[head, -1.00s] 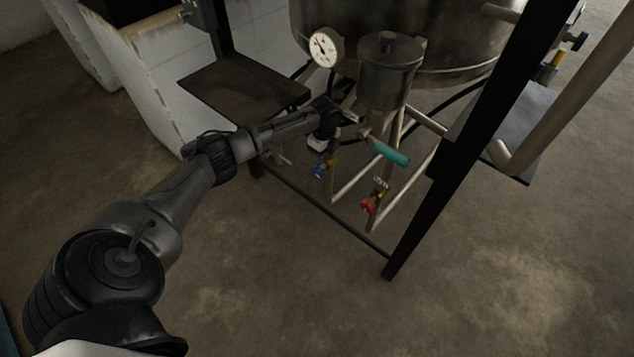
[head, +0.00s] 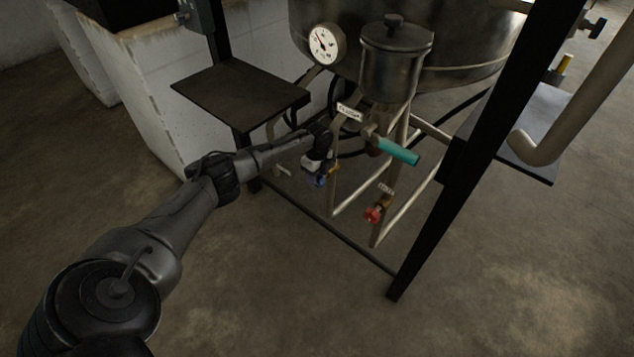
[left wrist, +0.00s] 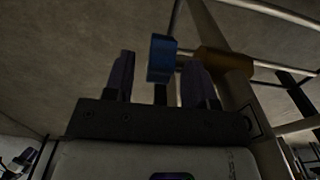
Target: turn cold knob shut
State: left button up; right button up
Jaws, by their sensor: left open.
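The blue knob (head: 319,182), which I take as the cold one, is low on the pipework under the steel vessel, partly hidden by my gripper. In the left wrist view the blue knob (left wrist: 162,58) shows between the two dark fingertips, with gaps on both sides and its top beyond them. My left gripper (left wrist: 160,62) is open around it. In the head view the left gripper (head: 318,171) is at the knob, its fingers hard to make out. My right gripper is not in view.
A red knob (head: 373,214) is on the pipe to the right. A teal handle (head: 398,151) sticks out above it. A dark shelf (head: 238,92) overhangs at left, and a black frame post (head: 447,190) stands at right. A brass fitting (left wrist: 223,61) is beside the right finger.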

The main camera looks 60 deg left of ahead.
pick_arm(q)
jog(key=shift+f+b, duration=0.35)
jog(key=shift+f, duration=0.55)
